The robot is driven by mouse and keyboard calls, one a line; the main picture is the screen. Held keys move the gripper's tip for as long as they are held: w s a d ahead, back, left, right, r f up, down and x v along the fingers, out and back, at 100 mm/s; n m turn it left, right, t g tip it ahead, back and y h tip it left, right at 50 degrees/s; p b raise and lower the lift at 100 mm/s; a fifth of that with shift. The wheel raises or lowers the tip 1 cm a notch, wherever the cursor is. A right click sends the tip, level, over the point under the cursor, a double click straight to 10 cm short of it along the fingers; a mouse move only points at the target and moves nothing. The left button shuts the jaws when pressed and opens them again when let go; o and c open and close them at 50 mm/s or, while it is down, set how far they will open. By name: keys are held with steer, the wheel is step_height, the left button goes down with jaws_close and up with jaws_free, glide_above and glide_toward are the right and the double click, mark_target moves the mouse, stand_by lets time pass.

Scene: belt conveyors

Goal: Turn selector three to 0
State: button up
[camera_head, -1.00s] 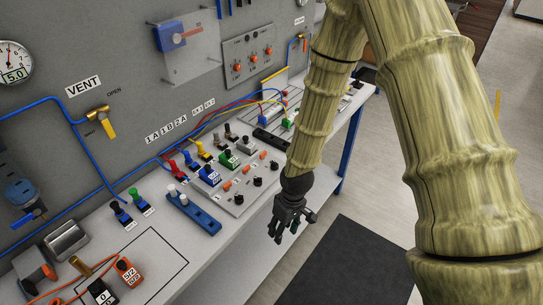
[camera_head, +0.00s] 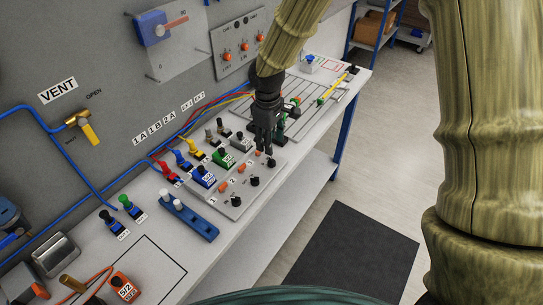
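A light sloped panel (camera_head: 218,199) on the bench carries a row of three black knobs along its front: a near one (camera_head: 238,202), a middle one (camera_head: 255,181) and a far one (camera_head: 271,163). Orange parts and small number labels sit beside them; the labels are too small to read surely. A grey wall plate (camera_head: 238,48) also bears three orange-marked switches. My gripper (camera_head: 266,148) points down over the far end of the bench panel, close to the far knob. Contact and finger opening cannot be made out.
Coloured plugs and blocks, including a green block (camera_head: 223,157) and a blue block (camera_head: 203,177), stand behind the knobs. A green and red fitting (camera_head: 291,107) stands beyond my gripper. A blue bar (camera_head: 189,217) lies nearer.

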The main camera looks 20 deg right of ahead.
mark_target(271, 160)
steer(key=shift+w+d+f+p, duration=0.15)
steer(key=shift+f+p, duration=0.4)
steer(key=shift+f, duration=1.75)
steer(key=shift+w+d+f+p, duration=0.15)
steer(key=shift+f+p, duration=0.4)
steer(key=shift+f, duration=1.7)
steer(key=shift+a, duration=0.1)
jaws_close()
